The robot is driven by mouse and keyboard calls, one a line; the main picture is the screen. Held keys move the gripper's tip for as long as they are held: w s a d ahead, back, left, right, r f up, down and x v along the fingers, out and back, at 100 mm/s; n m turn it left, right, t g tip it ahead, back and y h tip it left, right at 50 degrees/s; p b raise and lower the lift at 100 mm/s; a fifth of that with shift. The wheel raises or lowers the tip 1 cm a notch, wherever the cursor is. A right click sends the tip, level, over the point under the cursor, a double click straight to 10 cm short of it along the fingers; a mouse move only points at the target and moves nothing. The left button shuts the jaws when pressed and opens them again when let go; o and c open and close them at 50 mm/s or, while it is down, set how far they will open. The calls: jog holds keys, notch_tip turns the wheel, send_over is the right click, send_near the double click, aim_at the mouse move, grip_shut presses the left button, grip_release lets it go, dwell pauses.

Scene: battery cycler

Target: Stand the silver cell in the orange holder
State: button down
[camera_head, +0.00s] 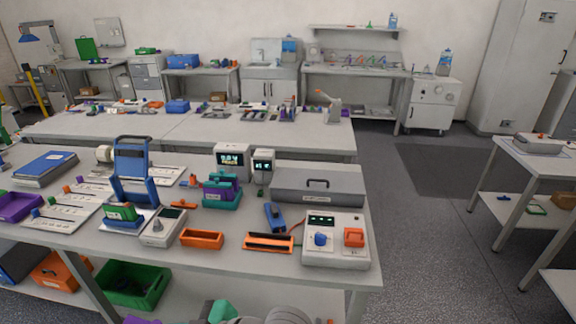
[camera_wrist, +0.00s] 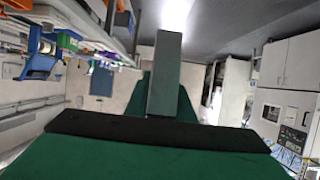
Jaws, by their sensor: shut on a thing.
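My gripper (camera_wrist: 164,105) shows in the wrist view with green fingers behind a black bar. It is shut on a grey, flat-sided upright piece, which looks like the silver cell (camera_wrist: 166,62). The piece stands out beyond the fingers, clear of any surface; its lower part is hidden. In the head view, a low orange holder with a dark slot (camera_head: 268,243) lies on the near bench, left of the cycler (camera_head: 336,240). A small orange open tray (camera_head: 202,239) lies further left; I cannot tell for sure which is the holder. The gripper's fingertips are not clear in the head view.
A blue tool (camera_head: 274,217) lies just behind the slotted orange piece. A grey case (camera_head: 318,187) stands behind the cycler. A grey meter (camera_head: 163,227), a blue stand (camera_head: 133,170) and a teal rack (camera_head: 222,190) crowd the bench (camera_head: 240,264). A bare strip runs along its front edge.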

jog(key=shift+s, duration=0.1)
jog(key=w+d+f+m+t+h, duration=0.1)
jog(key=w+d+f+m+t, duration=0.2)
jog(key=w, duration=0.4)
jog(key=w+f+m+t+h, duration=0.1)
jog(key=w+f+m+t, duration=0.2)
jog(key=w+f, duration=0.35)
jog(key=w+d+f+m+t+h, duration=0.4)
jog(key=w+d+f, duration=0.3)
jog(key=w+f, duration=0.15)
jog(key=s+d+f+m+t+h, duration=0.1)
jog(key=d+f, duration=0.3)
jog(key=f, duration=0.4)
jog(key=s+d+f+m+h, duration=0.3)
jog(key=d+f+h, duration=0.1)
jog(key=f, duration=0.5)
jog(key=s+d+f+m+t+h, duration=0.1)
jog(key=s+d+f+m+h, duration=0.1)
jog(key=d+f, duration=0.4)
notch_tip(320, 180, down, 3)
jog(key=shift+s+d+f+m+t, duration=0.1)
jog(key=shift+s+d+m+t, duration=0.15)
jog(key=shift+m, duration=0.35)
